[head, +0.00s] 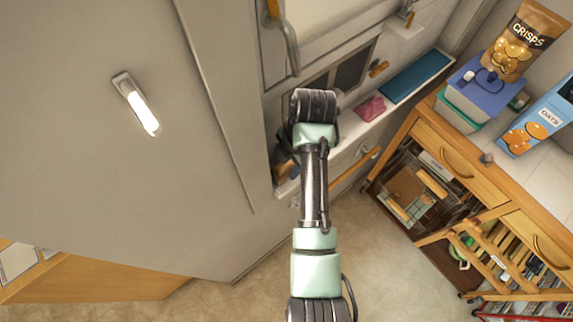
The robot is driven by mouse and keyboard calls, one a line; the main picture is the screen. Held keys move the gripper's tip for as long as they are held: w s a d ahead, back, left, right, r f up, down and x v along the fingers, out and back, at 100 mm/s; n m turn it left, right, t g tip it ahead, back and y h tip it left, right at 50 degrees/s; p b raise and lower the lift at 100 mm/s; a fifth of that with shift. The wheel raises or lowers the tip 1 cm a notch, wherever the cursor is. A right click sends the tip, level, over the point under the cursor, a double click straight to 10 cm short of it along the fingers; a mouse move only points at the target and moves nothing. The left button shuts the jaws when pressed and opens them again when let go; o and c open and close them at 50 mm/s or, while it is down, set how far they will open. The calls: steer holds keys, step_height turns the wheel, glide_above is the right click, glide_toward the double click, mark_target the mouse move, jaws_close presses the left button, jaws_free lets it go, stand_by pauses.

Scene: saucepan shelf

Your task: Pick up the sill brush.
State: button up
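I cannot surely make out the sill brush. A small orange-brown piece (378,69) shows by the dark window panes above the white sill. A dark and brown shape (286,166) shows partly behind my arm at the sill's near end. I cannot tell whether either one is the brush. On the sill (346,125) lie a crumpled pink cloth (371,108) and a flat blue mat (416,76). My arm reaches up the middle of the head view and hides part of the sill. My gripper does not show.
A grey cabinet door with a bright handle (137,104) fills the left. At right, a wooden counter (472,170) carries a crisps bag (524,40), stacked tubs (480,92) and an oats box (540,118). Bare floor (385,265) lies between. A wooden rail (354,170) runs below the sill.

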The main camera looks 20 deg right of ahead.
mark_target(290, 165)
jaws_close()
steer(key=shift+r, duration=0.1)
steer(key=shift+s+d+r, duration=0.1)
step_height(290, 165, up, 7)
steer(key=shift+s+r+b, duration=0.1)
steer(key=shift+b, duration=0.25)
steer(key=s+d+p, duration=0.2)
steer(key=s+d, duration=0.1)
steer(key=s, duration=0.6)
steer(key=s+d+p, duration=0.3)
steer(key=s+d, duration=0.1)
steer(key=s, duration=0.5)
steer(key=shift+d+f, duration=0.25)
steer(key=shift+f, duration=0.05)
